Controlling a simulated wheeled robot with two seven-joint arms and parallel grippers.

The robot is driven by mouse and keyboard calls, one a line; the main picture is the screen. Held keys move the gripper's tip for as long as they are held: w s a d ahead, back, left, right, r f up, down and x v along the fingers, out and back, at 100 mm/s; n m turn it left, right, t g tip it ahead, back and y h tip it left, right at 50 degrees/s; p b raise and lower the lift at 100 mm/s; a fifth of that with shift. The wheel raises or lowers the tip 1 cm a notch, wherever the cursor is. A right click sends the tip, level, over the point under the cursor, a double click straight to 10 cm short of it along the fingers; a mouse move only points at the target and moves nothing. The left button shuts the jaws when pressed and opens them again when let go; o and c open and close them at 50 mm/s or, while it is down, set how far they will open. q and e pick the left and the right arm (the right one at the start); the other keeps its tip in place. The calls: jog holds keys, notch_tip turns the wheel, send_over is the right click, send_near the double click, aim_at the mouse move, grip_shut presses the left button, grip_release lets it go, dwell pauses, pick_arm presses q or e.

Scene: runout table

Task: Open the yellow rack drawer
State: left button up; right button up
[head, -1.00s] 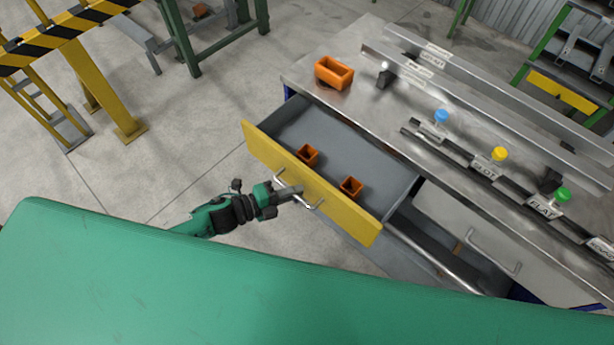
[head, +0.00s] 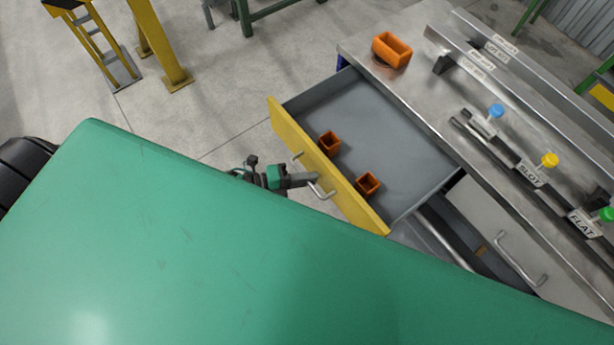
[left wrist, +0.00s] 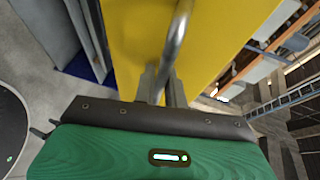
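The yellow-fronted drawer (head: 352,194) is pulled well out of the metal runout table in the head view. Two small orange bins (head: 329,143) and (head: 368,183) stand inside it. Its silver bar handle (head: 324,194) is on the yellow front and also shows in the left wrist view (left wrist: 179,35). My left gripper (head: 312,179) is at the handle. In the left wrist view its two fingers (left wrist: 163,88) lie on either side of the bar, closed around it. My right gripper is in neither view.
The table top (head: 425,85) carries an orange bin (head: 391,49), and blue (head: 496,110), yellow (head: 550,160) and green (head: 606,214) knobs. A grey drawer with a handle (head: 522,262) is to the right. My green body covers the foreground. Floor at left is clear up to yellow posts.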

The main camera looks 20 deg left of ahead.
pick_arm(q)
jog(key=o, duration=0.3)
jog(key=shift+b+v, duration=1.35)
jog(key=shift+v, duration=5.6)
